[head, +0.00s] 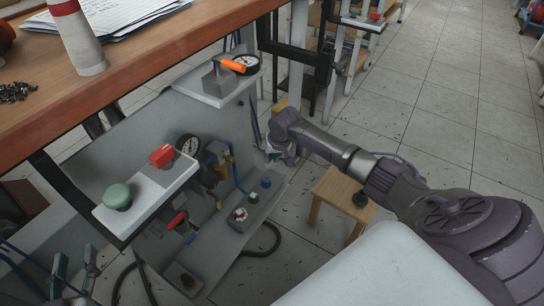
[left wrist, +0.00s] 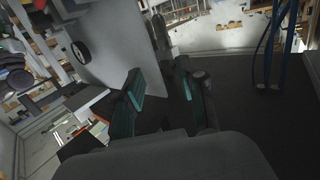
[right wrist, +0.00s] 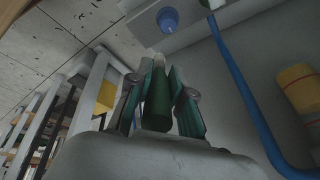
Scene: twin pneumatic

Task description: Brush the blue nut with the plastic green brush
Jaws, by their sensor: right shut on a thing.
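My right gripper (head: 278,150) reaches in from the right, beside the panel's lower ledge. In the right wrist view it is shut on a green brush (right wrist: 157,108), held between its two fingers; the brush tip (right wrist: 158,60) is pale and points away from the gripper. A blue nut (right wrist: 168,19) sits ahead of the brush tip, apart from it. In the head view a blue nut (head: 265,182) stands on the ledge next to a teal one (head: 253,197). My left gripper (head: 74,274) is at the lower left, open and empty in the left wrist view (left wrist: 166,100).
The grey panel (head: 150,115) carries gauges, a red button (head: 162,156), a green button (head: 117,196) and blue hoses. A wooden stool (head: 340,190) stands below my right arm. An orange-handled switch (head: 230,66) sits on a shelf.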

